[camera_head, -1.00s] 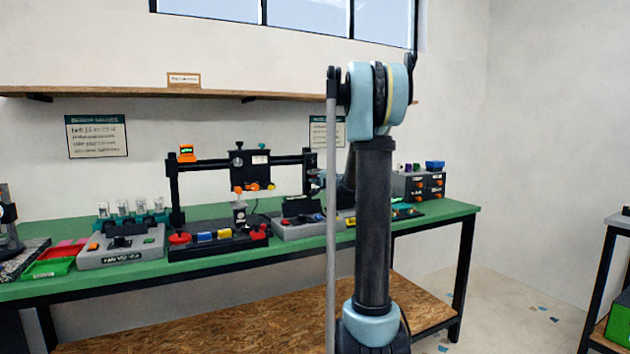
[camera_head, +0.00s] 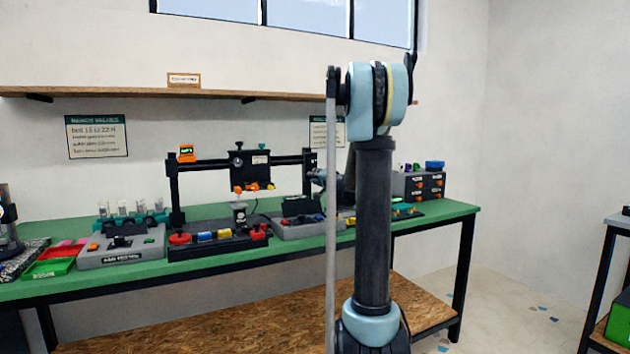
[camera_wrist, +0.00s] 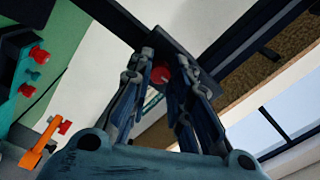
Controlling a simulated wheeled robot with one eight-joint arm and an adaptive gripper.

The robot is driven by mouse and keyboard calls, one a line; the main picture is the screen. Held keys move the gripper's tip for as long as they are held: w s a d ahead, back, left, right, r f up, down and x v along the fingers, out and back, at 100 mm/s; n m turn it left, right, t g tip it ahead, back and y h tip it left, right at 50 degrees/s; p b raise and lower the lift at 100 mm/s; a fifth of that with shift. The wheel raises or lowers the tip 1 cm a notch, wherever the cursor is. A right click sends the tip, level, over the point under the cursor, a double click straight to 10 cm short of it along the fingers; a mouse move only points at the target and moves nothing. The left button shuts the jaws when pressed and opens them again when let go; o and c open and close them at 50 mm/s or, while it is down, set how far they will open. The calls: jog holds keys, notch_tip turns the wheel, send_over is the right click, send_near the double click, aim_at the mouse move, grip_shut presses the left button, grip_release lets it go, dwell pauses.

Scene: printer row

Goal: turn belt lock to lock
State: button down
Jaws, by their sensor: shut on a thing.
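A red knob (camera_wrist: 160,75) shows between my gripper's fingers at the end of a dark bar in the wrist view. My gripper (camera_wrist: 163,64) is shut on this knob, with one finger on each side. The fingers hide part of the knob, and its turn angle cannot be read. In the head view, the black printer frame (camera_head: 173,192) stands on the green bench (camera_head: 455,208). My gripper (camera_head: 317,180) is small at the frame's right post, partly hidden by my arm. No belt lock label is readable.
A grey control box (camera_head: 125,250) and red and green trays (camera_head: 50,268) are to the left. A grey box with coloured knobs (camera_head: 295,228) sits below my gripper. A drawer unit (camera_head: 420,186) stands at the right. A wooden shelf (camera_head: 220,93) runs above.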

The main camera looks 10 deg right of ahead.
jog(key=c, duration=1.4)
grip_release()
jog(key=shift+a+f, duration=0.1)
jog(key=shift+f, duration=0.1)
jog(key=shift+c, duration=0.2)
jog(key=shift+r, duration=0.1)
jog(key=v, duration=1.2)
